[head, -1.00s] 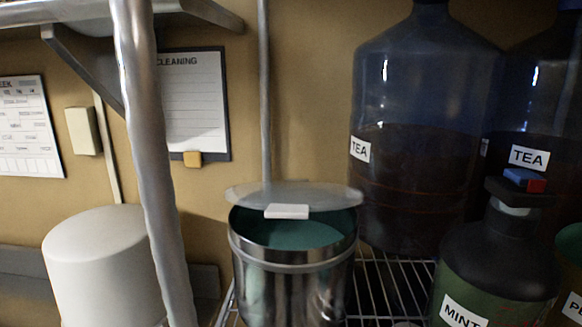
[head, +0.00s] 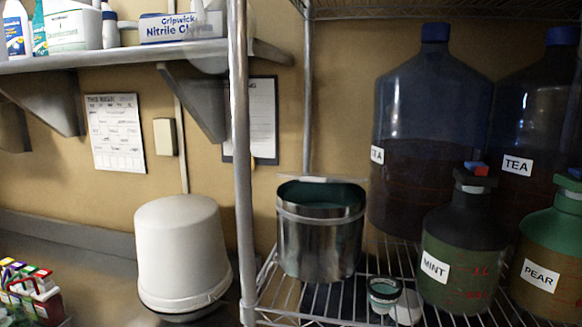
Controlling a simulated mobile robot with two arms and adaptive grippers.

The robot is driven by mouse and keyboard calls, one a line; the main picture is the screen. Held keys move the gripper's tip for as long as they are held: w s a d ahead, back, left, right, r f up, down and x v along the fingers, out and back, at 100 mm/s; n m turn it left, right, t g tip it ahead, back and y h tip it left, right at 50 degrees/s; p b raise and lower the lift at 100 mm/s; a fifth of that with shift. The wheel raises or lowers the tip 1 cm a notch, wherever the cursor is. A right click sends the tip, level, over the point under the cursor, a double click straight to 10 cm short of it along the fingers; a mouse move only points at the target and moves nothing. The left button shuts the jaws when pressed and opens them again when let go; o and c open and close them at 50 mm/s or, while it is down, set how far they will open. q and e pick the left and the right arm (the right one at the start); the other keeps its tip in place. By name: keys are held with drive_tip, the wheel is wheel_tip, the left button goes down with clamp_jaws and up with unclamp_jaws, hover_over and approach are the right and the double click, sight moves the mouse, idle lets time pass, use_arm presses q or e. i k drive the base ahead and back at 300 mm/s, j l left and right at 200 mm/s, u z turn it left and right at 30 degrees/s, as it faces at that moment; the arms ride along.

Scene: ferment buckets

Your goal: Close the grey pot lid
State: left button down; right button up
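The grey metal pot (head: 320,240) stands on the wire shelf in the head view, just right of the metal post. Its lid (head: 322,179) shows as a thin edge with a pale handle above the rim. The lid appears raised, and the teal inside of the pot shows below it. Neither of my grippers is in the head view.
A metal post (head: 241,150) stands left of the pot. A white bucket (head: 182,255) is further left on a counter. Large blue TEA bottles (head: 425,140), a MINT bottle (head: 461,250) and a PEAR bottle (head: 548,262) stand to the right. A small container (head: 384,291) sits in front.

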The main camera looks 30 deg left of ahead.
sight(319, 177)
drive_tip(key=k+l+u, duration=0.65)
drive_tip(key=k, duration=0.15)
